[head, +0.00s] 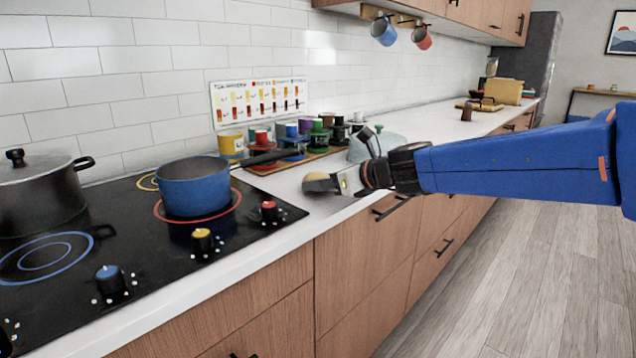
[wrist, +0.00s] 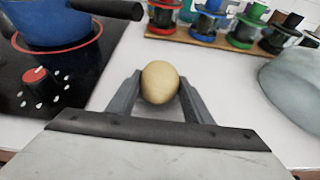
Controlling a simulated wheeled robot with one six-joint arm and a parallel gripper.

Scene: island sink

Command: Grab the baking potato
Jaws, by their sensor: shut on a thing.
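The baking potato (wrist: 160,82) is a tan, rounded thing held between the two fingers of my gripper (wrist: 158,95) in the wrist view. In the head view the potato (head: 318,182) shows at the tip of my gripper (head: 335,182), over the white counter just right of the stove. My gripper is shut on it. I cannot tell whether the potato still touches the counter. The fingers cover its sides.
A blue pot (head: 194,188) stands on the black stove (head: 120,258), its dark handle reaching toward the counter. A tray of colourful jars (head: 290,146) stands by the wall. Counter around the potato is clear.

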